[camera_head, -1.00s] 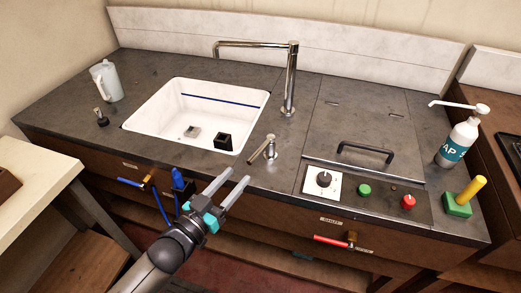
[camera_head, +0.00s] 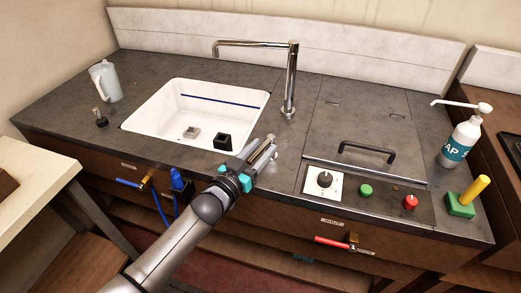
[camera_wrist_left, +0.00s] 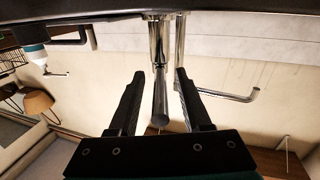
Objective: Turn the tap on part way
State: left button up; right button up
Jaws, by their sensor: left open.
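The tall chrome spout (camera_head: 290,80) rises behind the white sink and its arm reaches left over the basin. The tap's short chrome lever (camera_head: 270,149) stands on the counter right of the sink, now mostly hidden behind my left gripper (camera_head: 258,150). My left gripper is open, with its fingers at the lever. In the left wrist view the lever (camera_wrist_left: 160,100) lies between the two open fingers (camera_wrist_left: 158,96), with no clear contact on either side. The spout (camera_wrist_left: 232,95) shows behind it there. My right gripper is in neither view.
The white sink (camera_head: 150,118) holds a grey block (camera_head: 191,132) and a black block (camera_head: 222,142). A panel with a dial (camera_head: 324,179) and a black handle (camera_head: 367,151) lie to the right. A soap bottle (camera_head: 460,143) stands farther right.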

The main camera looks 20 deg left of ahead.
pick_arm(q)
grip_shut()
dwell(0.4)
dwell(1.0)
